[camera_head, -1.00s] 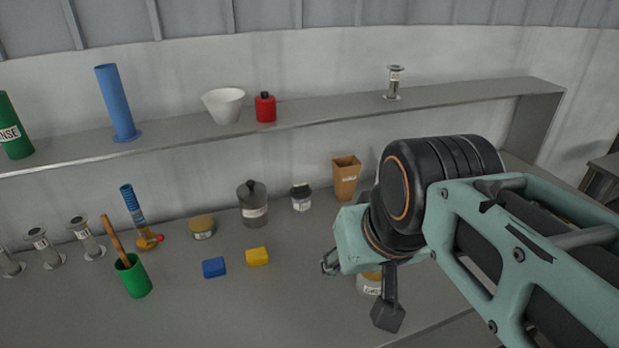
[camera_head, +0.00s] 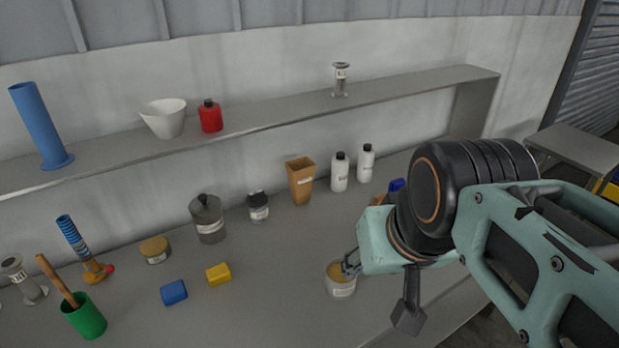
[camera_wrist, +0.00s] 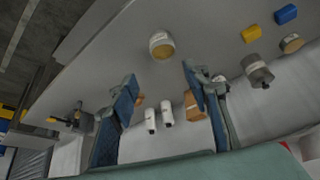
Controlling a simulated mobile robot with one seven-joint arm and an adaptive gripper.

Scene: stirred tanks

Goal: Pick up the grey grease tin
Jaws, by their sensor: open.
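A short round grey tin (camera_head: 341,283) with a yellowish-tan top and a pale label stands on the bench, close to my gripper. It also shows in the wrist view (camera_wrist: 162,48), upper middle, ahead of and between the two blue fingers. My gripper (camera_head: 349,264) is open and empty, its fingers spread wide in the wrist view (camera_wrist: 165,84). In the head view the fingertips overlap the tin's right edge; I cannot tell whether they touch it. A second short tin (camera_head: 155,251), tan with a pale label, stands farther left.
Blue (camera_head: 174,292) and yellow (camera_head: 218,274) blocks lie left of the grey tin. Behind stand a dark grey lidded jar (camera_head: 208,220), a small dark-capped jar (camera_head: 258,208), a brown tapered container (camera_head: 300,182) and white bottles (camera_head: 339,173). A shelf (camera_head: 270,125) runs above. The bench between is clear.

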